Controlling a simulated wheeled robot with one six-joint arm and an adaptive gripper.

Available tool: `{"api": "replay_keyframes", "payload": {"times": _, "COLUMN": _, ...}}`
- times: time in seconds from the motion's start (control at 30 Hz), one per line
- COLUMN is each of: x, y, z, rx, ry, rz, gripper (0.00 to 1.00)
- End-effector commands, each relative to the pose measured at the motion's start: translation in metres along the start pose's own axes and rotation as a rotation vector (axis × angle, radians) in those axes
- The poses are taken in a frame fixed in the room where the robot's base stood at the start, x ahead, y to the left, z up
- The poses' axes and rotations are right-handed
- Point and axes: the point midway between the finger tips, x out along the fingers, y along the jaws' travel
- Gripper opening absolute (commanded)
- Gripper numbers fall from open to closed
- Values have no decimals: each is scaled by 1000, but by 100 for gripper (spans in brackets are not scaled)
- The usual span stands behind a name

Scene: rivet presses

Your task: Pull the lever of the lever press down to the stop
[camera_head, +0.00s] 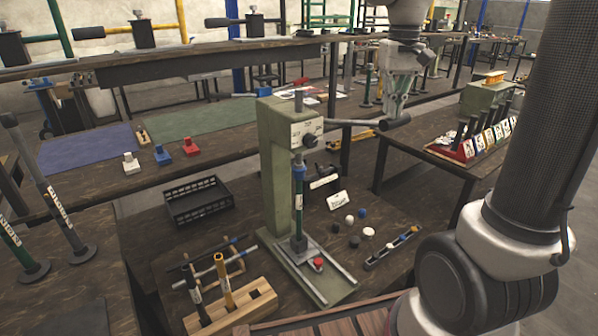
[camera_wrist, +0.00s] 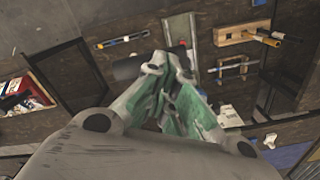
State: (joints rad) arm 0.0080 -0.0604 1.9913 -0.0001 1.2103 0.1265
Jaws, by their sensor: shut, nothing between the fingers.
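The green lever press (camera_head: 277,165) stands on the dark table in the middle of the head view. Its lever (camera_head: 355,122) points right from the head of the press, roughly level, and ends in a dark cylindrical grip (camera_head: 397,121). My gripper (camera_head: 391,116) points down at the grip end of the lever; its fingertips are shut and empty. They appear just above or against the lever; I cannot tell if they touch. In the wrist view the closed fingers (camera_wrist: 168,65) fill the middle, with a dark blurred cylinder (camera_wrist: 130,66), likely the grip, beside their tips.
A wooden block with tools (camera_head: 233,305) stands in front of the press, and a black crate (camera_head: 198,203) left of it. Several small balls and a sign (camera_head: 338,200) lie to its right. The space below the lever's grip looks clear.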

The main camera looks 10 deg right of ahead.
Motion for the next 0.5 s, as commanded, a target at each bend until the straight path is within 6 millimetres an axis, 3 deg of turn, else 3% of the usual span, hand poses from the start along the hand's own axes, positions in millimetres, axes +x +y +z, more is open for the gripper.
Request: {"api": "replay_keyframes", "payload": {"times": 0.5, "x": 29, "y": 3, "z": 6, "rx": 0, "ry": -3, "rz": -1, "gripper": 0}}
